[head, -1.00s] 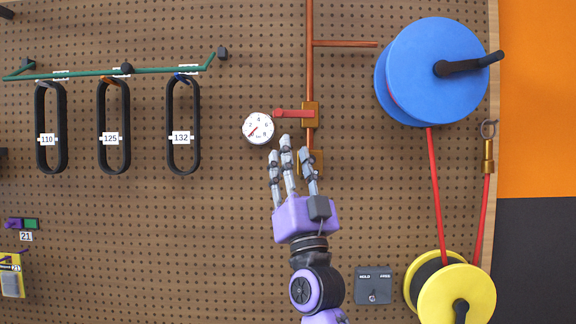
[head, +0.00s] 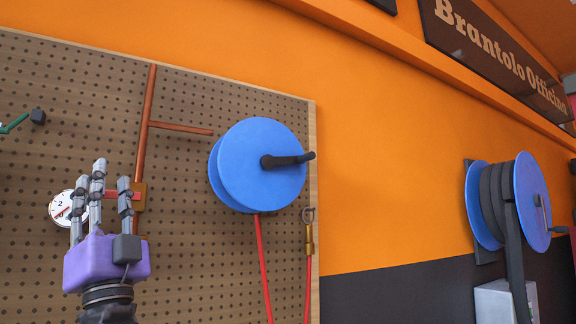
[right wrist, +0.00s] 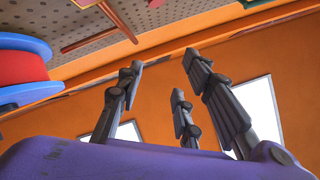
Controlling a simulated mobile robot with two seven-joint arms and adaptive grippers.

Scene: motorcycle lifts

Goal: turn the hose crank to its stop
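The hose crank (head: 287,160) is a black arm with a short knob on the front of a blue reel (head: 245,185). The crank arm points right, and a red hose (head: 262,262) hangs from the reel. My right gripper (head: 102,178) stands upright left of the reel, clear of the crank, with its grey fingers straight and spread. In the right wrist view (right wrist: 165,70) the fingers are apart with nothing between them. The blue reel also shows at that view's left edge (right wrist: 22,48). My left gripper is not in view.
The pegboard (head: 190,260) carries a copper pipe (head: 145,120) and a white gauge (head: 58,206), partly behind my fingers. A brass hose end (head: 309,237) hangs right of the red hose. Another blue reel (head: 531,200) with black hose is far right. The orange wall between is bare.

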